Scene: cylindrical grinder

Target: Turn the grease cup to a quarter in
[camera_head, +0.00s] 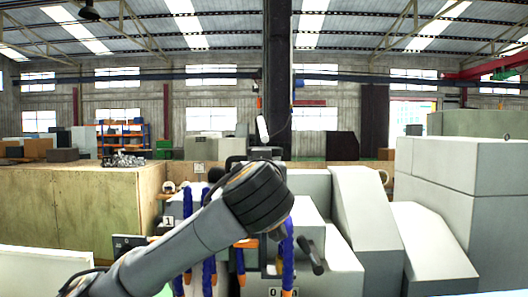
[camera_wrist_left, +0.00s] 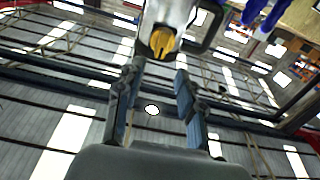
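I cannot surely pick out the grease cup. In the left wrist view, an orange-yellow ribbed piece (camera_wrist_left: 162,42) sits at the end of a pale grey housing (camera_wrist_left: 170,12), just beyond my fingertips; I cannot tell whether it is the cup. My left gripper (camera_wrist_left: 157,76) is open, its two dark fingers apart with nothing between them. The orange piece looks in line with the gap. In the head view, my left arm reaches from the lower left to the grinder (camera_head: 310,215); its dark wrist hides the gripper and part of the machine. My right gripper is not in view.
Blue hoses with orange ends (camera_head: 209,270) hang in front of the grinder near my arm. A black handle (camera_head: 312,257) sticks out right of the wrist. A wooden-sided block (camera_head: 70,205) stands left, large grey housings (camera_head: 465,200) right.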

